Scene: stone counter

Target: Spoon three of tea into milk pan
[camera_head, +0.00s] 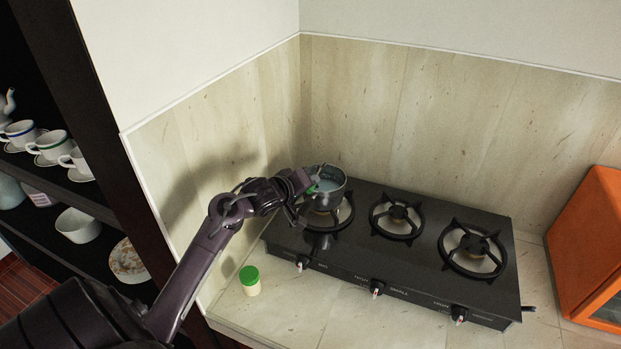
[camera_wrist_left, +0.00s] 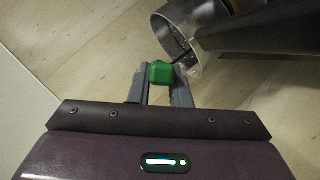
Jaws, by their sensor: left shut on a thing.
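A metal milk pan (camera_head: 327,187) with pale liquid inside stands on the left burner of the black stove. It also shows at the top of the left wrist view (camera_wrist_left: 178,32). My left gripper (camera_head: 308,192) is right at the pan's near left side. In the left wrist view my left gripper (camera_wrist_left: 160,78) is shut on a green-handled spoon (camera_wrist_left: 160,73). A thin dark stem runs from the green handle toward the pan's rim. I cannot tell what the spoon's bowl holds. A small jar with a green lid (camera_head: 249,279) stands on the counter. My right gripper is not in view.
The black stove (camera_head: 400,285) has two empty burners (camera_head: 397,216) to the right of the pan. A tiled wall stands close behind and left. A dark shelf (camera_head: 95,205) with cups is at left, and an orange box (camera_head: 592,245) at right.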

